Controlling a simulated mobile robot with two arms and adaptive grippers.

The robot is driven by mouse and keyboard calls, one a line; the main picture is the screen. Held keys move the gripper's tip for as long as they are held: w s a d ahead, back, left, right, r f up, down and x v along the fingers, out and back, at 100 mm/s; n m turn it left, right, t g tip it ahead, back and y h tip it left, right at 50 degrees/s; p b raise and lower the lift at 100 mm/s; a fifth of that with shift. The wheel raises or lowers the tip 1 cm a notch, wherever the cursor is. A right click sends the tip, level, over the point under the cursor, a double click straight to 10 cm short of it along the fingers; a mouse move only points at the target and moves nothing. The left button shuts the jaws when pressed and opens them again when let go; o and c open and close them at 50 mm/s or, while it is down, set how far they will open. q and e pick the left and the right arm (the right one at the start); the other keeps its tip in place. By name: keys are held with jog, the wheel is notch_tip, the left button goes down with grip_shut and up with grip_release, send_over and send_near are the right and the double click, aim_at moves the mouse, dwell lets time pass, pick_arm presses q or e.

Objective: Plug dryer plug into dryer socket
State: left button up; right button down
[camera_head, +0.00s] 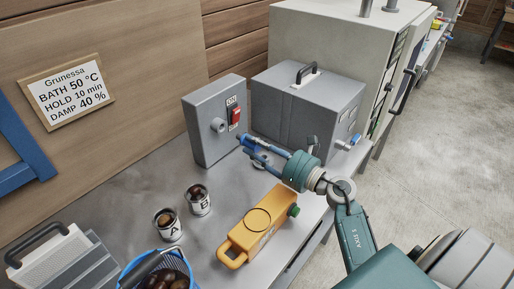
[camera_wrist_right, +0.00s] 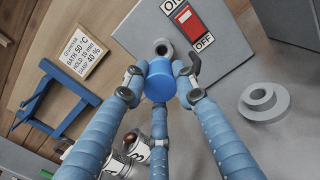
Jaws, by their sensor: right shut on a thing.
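My right gripper (camera_head: 252,147) is shut on the blue dryer plug (camera_wrist_right: 158,80), which the fingers grip from several sides. It also shows in the right wrist view (camera_wrist_right: 160,92). The dryer socket (camera_head: 218,125) is a round grey fitting with a dark hole on the front of a grey box (camera_head: 204,146) with a red switch. In the right wrist view the socket (camera_wrist_right: 163,48) lies just above the plug. The plug looks apart from it; the exact gap cannot be told. My left gripper is not in view.
A grey round part (camera_wrist_right: 263,100) stands right of the plug. A large grey case (camera_head: 285,112) is behind the gripper.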

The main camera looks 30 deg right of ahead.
aim_at(242, 138)
jog(key=shift+s+d+f, duration=0.1)
jog(key=shift+d+f, duration=0.05)
jog(key=shift+d, duration=0.05)
jog(key=shift+p, duration=0.3)
jog(key=shift+x, duration=2.9)
jog(key=shift+a, duration=0.1)
jog(key=shift+x, duration=1.8)
jog(key=c, duration=1.3)
grip_release()
